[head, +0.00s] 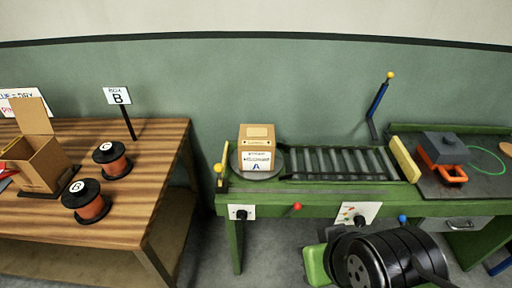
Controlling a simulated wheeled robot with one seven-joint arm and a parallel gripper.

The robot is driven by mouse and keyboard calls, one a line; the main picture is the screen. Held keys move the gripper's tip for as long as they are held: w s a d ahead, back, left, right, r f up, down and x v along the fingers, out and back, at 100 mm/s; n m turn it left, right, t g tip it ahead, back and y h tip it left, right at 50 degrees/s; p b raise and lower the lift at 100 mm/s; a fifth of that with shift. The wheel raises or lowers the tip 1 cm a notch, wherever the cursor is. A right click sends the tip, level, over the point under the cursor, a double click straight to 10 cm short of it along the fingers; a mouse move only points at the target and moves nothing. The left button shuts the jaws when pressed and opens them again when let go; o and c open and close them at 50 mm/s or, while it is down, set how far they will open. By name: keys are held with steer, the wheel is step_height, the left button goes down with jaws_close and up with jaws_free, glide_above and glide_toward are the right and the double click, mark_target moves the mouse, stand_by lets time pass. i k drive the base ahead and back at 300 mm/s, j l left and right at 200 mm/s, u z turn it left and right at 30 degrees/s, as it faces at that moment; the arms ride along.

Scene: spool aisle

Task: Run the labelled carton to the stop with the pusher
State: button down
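A yellow bar (404,159), which looks like the stop, crosses the track's right end, well apart from the carton. My gripper does not show; only my dark arm links are at the bottom right.
The green bench (300,187) carries red and blue knobs. A blue lever (377,105) with a yellow ball stands behind the track. A yellow post (221,168) stands left of the turntable. The left wooden table (90,220) holds spools (90,205), an open box (40,163) and sign B (118,96). The rollers are clear.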

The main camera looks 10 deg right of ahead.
mark_target(222, 186)
steer(key=i+j+u, duration=0.1)
steer(key=i+j, duration=0.15)
steer(key=i, duration=0.25)
steer(key=i+j+u, duration=0.1)
steer(key=i+j, duration=0.15)
steer(key=i, duration=0.2)
